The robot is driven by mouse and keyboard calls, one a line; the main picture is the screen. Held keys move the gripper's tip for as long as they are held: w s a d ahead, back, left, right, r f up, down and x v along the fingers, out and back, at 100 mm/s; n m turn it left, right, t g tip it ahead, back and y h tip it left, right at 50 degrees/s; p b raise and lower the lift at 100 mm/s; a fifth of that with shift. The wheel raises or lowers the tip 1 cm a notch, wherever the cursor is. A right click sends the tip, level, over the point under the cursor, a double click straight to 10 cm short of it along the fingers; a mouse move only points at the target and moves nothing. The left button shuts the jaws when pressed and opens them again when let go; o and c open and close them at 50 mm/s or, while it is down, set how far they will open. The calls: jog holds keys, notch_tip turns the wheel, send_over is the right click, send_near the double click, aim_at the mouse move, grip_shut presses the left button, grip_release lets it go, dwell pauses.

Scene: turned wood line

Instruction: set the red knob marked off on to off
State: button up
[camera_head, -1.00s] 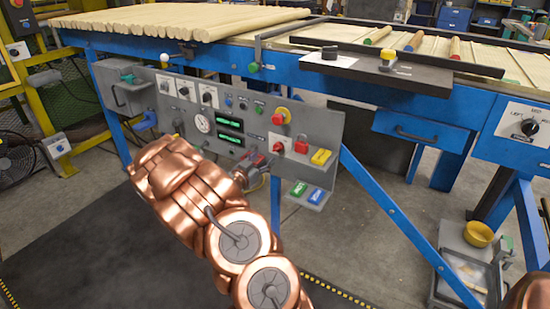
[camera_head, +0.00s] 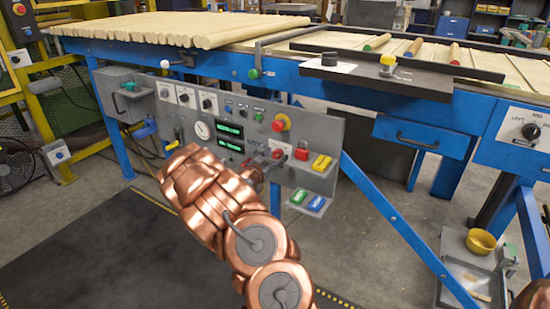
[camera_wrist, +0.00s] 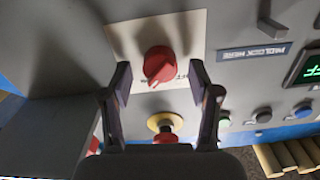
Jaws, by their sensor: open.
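The red knob (camera_wrist: 158,63) sits on a pale label plate (camera_wrist: 125,36) on the grey control panel. A white pointer line shows on the knob, directed toward the lower part of the plate in the wrist view. Part of the lettering near it is legible as "OFF"; the rest is hidden or too small. My gripper (camera_wrist: 159,82) is open, with one finger to each side of the knob and a little below it in the picture. I cannot tell whether either finger touches it. In the head view my gripper (camera_head: 265,163) is at the panel, partly covering the knob.
A red emergency button (camera_head: 281,123) on a yellow base is close above the knob in the head view. A red padlock-like block (camera_head: 302,153) and a yellow block (camera_head: 321,162) are to its right. Black matting lies on the floor.

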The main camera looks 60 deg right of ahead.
jog(key=shift+d, duration=0.15)
jog(key=shift+c, duration=0.2)
jog(key=c, duration=1)
jog(key=shift+c, duration=0.6)
